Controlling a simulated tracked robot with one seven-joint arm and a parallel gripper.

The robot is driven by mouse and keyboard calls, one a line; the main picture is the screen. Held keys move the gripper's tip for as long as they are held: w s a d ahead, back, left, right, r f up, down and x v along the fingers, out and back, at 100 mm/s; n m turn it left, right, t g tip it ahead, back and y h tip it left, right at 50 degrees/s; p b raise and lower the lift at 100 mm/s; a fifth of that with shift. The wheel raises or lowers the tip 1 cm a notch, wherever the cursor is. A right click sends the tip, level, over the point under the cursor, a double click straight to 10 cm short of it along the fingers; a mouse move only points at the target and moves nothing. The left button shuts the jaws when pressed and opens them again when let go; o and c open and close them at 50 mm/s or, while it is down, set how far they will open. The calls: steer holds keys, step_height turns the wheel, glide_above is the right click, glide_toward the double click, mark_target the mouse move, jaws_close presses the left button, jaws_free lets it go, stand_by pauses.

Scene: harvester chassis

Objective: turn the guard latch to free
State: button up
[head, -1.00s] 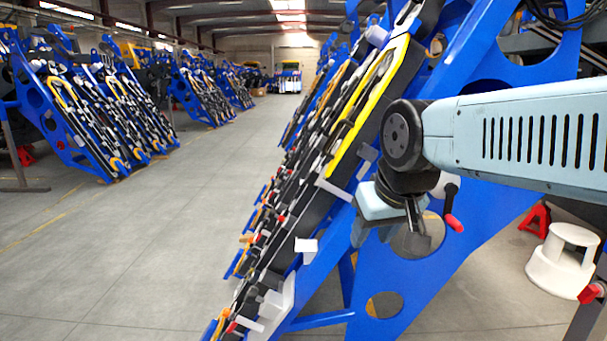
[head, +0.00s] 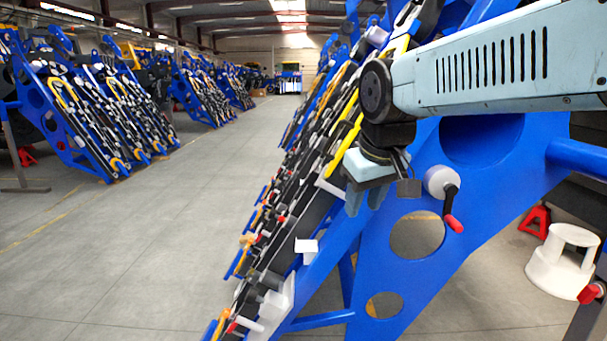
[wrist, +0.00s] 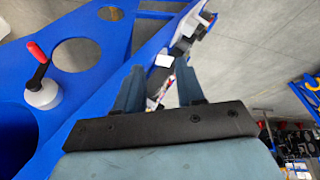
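The guard latch is a pale round hub (head: 441,182) with a black lever and a red grip (head: 454,224), on the side of the blue chassis plate (head: 480,225). In the head view its lever hangs down and slightly right. The latch hub also shows at the left of the wrist view (wrist: 42,95), its red grip pointing up and slightly left there. My gripper (head: 365,205) is left of the latch and apart from it. In the wrist view my gripper (wrist: 160,70) has its two blue fingers spread, with nothing held between them.
The plate has round cutouts (head: 417,236) below the latch. The slanted row of arms and hoses (head: 290,205) runs left of my gripper. A white step stool (head: 563,262) and a red stand (head: 536,220) are at the right. The floor aisle (head: 170,230) at left is clear.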

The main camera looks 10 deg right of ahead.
steer(key=w+a+r+n+g+h, duration=0.1)
steer(key=w+r+n, duration=0.2)
steer(key=w, duration=0.6)
steer(key=w+r+n+g+h, duration=0.1)
steer(key=w+r+n+g, duration=0.15)
steer(key=w, duration=0.65)
steer(key=w+a+r+n+g+h, duration=0.1)
steer(key=w+r+n, duration=0.25)
steer(key=w, duration=0.65)
steer(key=n+g+h, duration=0.1)
steer(key=n+g, duration=0.1)
steer(key=n, duration=0.2)
glide_toward(316, 176)
steer(key=shift+t, duration=0.25)
steer(key=x, duration=0.8)
steer(key=shift+w+a+f, duration=0.2)
steer(key=shift+a+f, duration=0.05)
steer(key=shift+f, duration=0.25)
jaws_close()
